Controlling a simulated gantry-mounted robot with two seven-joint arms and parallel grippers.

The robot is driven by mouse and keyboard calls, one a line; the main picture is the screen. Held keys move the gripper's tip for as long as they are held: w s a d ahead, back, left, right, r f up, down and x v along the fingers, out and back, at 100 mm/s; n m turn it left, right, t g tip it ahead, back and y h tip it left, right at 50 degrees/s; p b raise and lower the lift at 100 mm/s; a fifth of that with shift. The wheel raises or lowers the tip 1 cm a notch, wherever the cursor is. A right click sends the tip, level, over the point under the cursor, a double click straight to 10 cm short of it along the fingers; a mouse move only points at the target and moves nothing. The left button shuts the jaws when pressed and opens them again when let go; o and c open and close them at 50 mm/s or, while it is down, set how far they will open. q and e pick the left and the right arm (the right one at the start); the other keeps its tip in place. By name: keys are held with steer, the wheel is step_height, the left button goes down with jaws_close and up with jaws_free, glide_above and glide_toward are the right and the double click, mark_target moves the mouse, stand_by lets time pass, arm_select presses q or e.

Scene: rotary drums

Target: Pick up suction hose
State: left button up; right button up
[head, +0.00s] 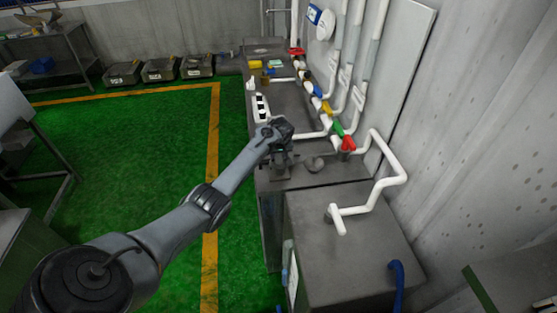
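I cannot tell for certain which thing in view is the suction hose. A blue, curved, hose-like piece (397,272) stands at the right edge of the near grey cabinet. My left gripper (281,170) is over the near end of the long grey bench, well apart from the blue piece. It is small and dark against the bench, so I cannot tell whether its fingers are open or holding anything. A small round grey object (315,164) lies just right of it. My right gripper is not in view.
White pipes with coloured valve handles, including a red one (348,144) and a green one (338,127), run along the bench's wall side. A bent white pipe (401,165) reaches over the near cabinet (350,260). Grey bins (159,69) stand far back. The green floor (140,140) is mostly clear.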

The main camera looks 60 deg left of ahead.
arm_select(q)
steer(key=c, duration=0.5)
steer(key=shift+o, duration=0.2)
steer(key=shift+r, duration=0.1)
